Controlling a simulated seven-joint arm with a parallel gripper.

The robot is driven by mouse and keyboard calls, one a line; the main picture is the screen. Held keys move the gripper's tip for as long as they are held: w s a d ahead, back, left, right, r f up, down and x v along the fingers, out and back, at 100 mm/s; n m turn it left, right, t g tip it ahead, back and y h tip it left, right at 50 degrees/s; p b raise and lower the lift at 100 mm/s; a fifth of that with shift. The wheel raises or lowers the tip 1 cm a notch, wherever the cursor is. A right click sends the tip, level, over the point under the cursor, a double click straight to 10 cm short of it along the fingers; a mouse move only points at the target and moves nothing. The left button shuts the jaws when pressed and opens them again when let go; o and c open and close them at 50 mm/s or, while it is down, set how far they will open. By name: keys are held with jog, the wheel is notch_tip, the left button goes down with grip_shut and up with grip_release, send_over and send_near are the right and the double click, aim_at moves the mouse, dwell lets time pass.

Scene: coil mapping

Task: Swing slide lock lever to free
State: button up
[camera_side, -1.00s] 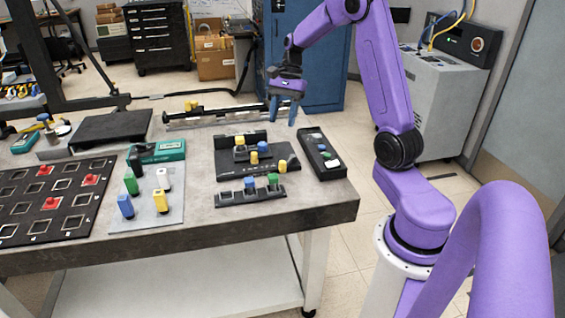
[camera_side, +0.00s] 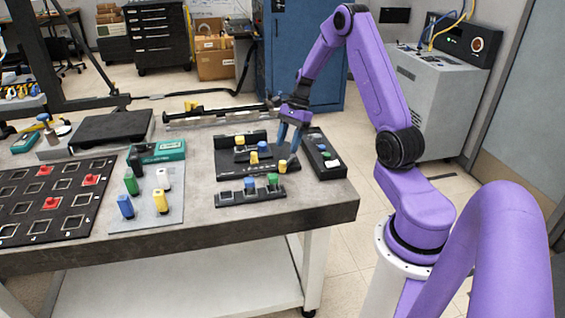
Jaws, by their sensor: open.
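My gripper (camera_side: 289,146) has blue fingers and is open and empty. It points down over the right part of the black fixture (camera_side: 228,164), close to a small yellow knob (camera_side: 282,166); I cannot tell whether it touches anything. The fixture also carries yellow and blue blocks (camera_side: 263,147). A long dark slide rail (camera_side: 215,113) with a yellow piece (camera_side: 191,105) lies along the back of the table. No part is clearly recognisable as the slide lock lever at this size.
A black tray (camera_side: 329,172) with small parts lies right of the fixture. A block rack (camera_side: 232,198) sits in front. A grey plate (camera_side: 146,217) with coloured blocks and a black slotted board (camera_side: 75,225) lie left. Bare table (camera_side: 203,150) shows between them.

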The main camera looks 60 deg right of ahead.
aim_at(283, 161)
jog(key=x, duration=0.7)
jog(key=shift+f, duration=0.15)
grip_shut()
